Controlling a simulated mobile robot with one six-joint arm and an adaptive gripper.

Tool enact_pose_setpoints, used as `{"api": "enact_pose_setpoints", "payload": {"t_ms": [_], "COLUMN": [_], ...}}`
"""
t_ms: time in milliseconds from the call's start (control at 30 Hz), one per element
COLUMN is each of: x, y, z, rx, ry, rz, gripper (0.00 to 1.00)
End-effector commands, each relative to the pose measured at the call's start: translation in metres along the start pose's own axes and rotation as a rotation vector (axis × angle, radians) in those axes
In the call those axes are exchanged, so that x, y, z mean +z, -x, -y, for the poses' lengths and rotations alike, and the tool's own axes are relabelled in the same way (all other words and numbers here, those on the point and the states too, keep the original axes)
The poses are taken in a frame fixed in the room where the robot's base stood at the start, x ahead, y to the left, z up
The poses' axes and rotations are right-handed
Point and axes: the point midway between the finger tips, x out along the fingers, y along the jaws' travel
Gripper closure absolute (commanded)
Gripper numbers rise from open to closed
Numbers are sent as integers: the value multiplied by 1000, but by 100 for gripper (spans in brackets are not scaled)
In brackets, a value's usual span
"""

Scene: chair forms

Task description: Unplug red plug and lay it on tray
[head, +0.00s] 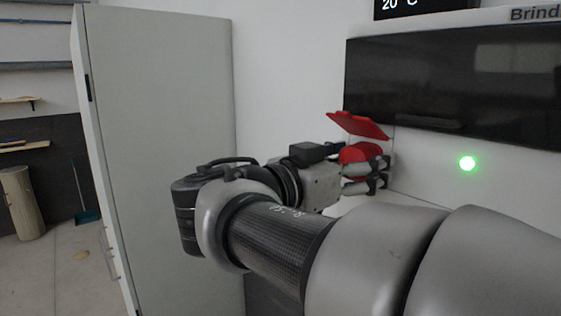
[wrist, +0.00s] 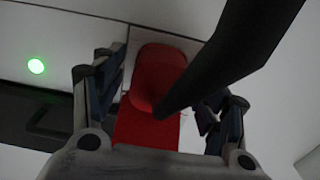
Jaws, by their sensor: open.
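A red plug (head: 357,152) sits at the wall unit, below a raised red flap (head: 358,125). In the wrist view the rounded red plug (wrist: 157,72) lies between my fingers, with a thick black cable (wrist: 220,62) running from it to the upper right. The flap shows below it as a red strip (wrist: 145,130). My gripper (head: 380,173) is open, its fingers reaching to the unit; it also shows in the wrist view (wrist: 165,85). The fingers stand on both sides of the plug, with gaps visible. I cannot make out a tray in either view.
A glowing green light (head: 468,163) is on the unit's white face, below a dark glossy panel (head: 440,85). A tall pale cabinet (head: 160,140) stands at the left. A light surface lies below my gripper, mostly hidden by my arm. Open floor shows at far left.

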Motion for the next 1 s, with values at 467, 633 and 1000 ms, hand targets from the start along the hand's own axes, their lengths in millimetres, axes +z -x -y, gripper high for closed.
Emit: {"api": "enact_pose_setpoints", "payload": {"t_ms": [467,633,1000], "x": [0,0,0], "y": [0,0,0], "z": [0,0,0], "rx": [0,0,0], "ry": [0,0,1], "rz": [0,0,0], "gripper": [37,48,73]}}
